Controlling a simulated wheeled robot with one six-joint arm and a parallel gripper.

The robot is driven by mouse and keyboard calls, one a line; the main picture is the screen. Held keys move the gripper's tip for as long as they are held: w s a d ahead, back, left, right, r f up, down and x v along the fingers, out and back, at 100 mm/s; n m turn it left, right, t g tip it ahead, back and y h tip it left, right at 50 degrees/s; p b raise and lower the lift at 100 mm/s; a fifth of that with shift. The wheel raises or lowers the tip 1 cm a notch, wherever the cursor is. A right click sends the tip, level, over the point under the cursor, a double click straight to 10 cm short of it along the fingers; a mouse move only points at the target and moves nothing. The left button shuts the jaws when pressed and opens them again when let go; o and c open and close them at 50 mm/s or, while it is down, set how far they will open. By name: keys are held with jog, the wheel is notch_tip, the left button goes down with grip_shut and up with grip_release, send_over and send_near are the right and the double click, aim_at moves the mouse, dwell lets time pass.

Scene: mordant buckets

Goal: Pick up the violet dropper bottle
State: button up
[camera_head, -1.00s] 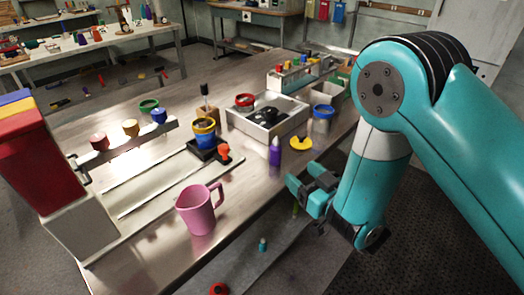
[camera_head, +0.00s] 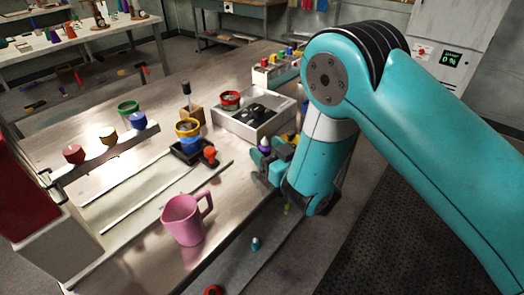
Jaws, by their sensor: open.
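The violet dropper bottle (camera_head: 264,146) stands upright near the right edge of the steel table (camera_head: 240,185). Only its upper part shows; the lower part is hidden behind my gripper. My gripper (camera_head: 272,156) is open, with its teal fingers right at the bottle. One finger is in front of the bottle and the other is just to its right. I cannot tell whether either finger touches it.
A pink mug (camera_head: 183,222) stands at the front of the table. An orange-red object (camera_head: 210,156) and stacked yellow and blue rings (camera_head: 189,136) are left of my gripper. A grey tray (camera_head: 232,123) with black items lies behind. Bare steel lies between mug and gripper.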

jog(key=shift+s+a, duration=0.15)
jog(key=shift+a, duration=0.25)
jog(key=c, duration=1)
jog(key=shift+r+p, duration=0.25)
jog(key=shift+p, duration=0.15)
